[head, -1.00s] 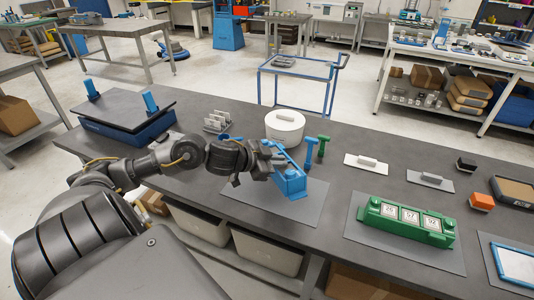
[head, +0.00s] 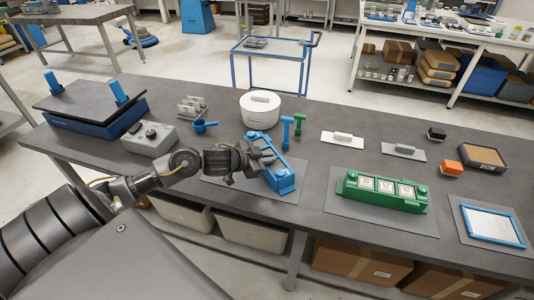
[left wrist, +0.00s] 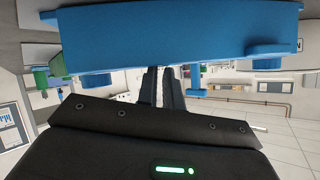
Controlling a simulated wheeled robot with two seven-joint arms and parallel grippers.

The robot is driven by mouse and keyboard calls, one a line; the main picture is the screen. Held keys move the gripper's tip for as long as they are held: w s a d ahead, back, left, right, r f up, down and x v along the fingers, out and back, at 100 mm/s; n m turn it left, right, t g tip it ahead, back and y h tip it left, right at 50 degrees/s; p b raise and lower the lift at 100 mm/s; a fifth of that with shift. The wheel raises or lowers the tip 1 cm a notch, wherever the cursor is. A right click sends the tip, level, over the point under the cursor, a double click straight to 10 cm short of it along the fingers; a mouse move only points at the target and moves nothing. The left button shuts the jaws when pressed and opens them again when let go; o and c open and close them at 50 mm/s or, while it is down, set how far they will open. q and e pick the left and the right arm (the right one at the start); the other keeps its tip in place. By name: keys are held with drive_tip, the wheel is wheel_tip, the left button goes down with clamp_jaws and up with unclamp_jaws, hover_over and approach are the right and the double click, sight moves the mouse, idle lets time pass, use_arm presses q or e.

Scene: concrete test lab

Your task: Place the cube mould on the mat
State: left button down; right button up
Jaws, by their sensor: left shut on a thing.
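The blue cube mould (head: 283,177) is a long open-topped block over the grey mat (head: 236,189) at the table's front middle. My left gripper (head: 262,160) is shut on its left long side. In the left wrist view the blue mould (left wrist: 180,40) spans the top of the picture, across the dark fingers (left wrist: 163,88). I cannot tell whether its underside touches the mat. My right gripper is not in view.
A white lidded pot (head: 260,112) and blue and green upright tools (head: 286,131) stand just behind the blue mould. A grey box with a knob (head: 149,139) and a blue scoop (head: 205,126) are to the left. White and grey floats (head: 342,139) lie behind the green mould.

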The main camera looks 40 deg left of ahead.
use_arm(q)
drive_tip(key=shift+w+a+r, duration=0.1)
drive_tip(key=c, duration=1.8)
unclamp_jaws()
drive_tip(key=shift+f, duration=0.25)
drive_tip(key=shift+o, duration=1.4)
drive_tip(key=shift+s+r, duration=0.1)
drive_tip(key=shift+s, duration=0.15)
drive_tip(key=v, duration=1.1)
drive_tip(key=shift+s+r, duration=0.25)
drive_tip(key=shift+f, duration=0.1)
